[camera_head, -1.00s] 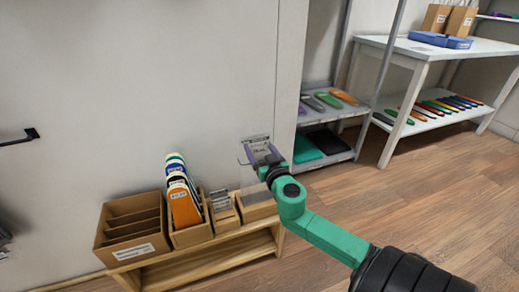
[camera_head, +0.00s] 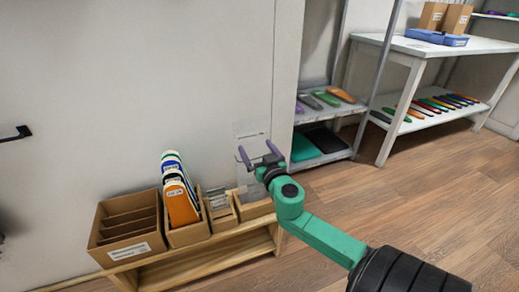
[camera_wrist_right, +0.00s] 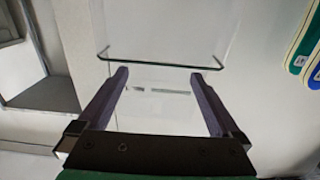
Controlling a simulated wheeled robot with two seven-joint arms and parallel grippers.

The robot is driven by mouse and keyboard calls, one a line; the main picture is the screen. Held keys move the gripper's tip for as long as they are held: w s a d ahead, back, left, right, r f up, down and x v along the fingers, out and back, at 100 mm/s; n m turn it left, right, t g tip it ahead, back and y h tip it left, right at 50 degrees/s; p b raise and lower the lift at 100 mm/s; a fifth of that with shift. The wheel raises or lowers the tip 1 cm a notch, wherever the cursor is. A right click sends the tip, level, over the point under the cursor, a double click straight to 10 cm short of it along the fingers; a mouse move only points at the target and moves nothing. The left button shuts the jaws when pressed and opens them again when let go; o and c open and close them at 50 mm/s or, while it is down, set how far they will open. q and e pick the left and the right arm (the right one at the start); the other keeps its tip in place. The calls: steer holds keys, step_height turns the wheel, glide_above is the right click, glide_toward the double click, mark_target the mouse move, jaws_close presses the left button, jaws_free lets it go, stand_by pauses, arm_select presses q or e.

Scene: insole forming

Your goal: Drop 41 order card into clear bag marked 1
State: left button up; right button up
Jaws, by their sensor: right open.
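My right gripper (camera_head: 257,152) is open, its two purple fingers spread in front of the wall above the small bins. In the right wrist view the fingers (camera_wrist_right: 160,76) are also apart with nothing gripped. A clear bag (camera_head: 250,128) shows faintly behind the fingers in the head view; its dark-edged mouth (camera_wrist_right: 160,62) lies just beyond the fingertips in the wrist view. Faint grey marks (camera_wrist_right: 165,91) show between the fingers; I cannot tell whether they belong to the order card. No number is readable on card or bag. My left gripper is not in view.
A low wooden bench (camera_head: 200,262) carries a divided cardboard box (camera_head: 128,250), a bin of upright insoles (camera_head: 182,205) and smaller bins (camera_head: 222,217). A grey shelf (camera_head: 330,109) and a white table (camera_head: 470,50) with insoles stand at the right. The wood floor is clear.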

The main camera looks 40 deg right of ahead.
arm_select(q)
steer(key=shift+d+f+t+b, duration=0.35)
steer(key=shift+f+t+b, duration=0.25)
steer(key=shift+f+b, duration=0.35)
arm_select(e)
steer(key=v, duration=1.4)
steer(key=shift+s+a, duration=0.2)
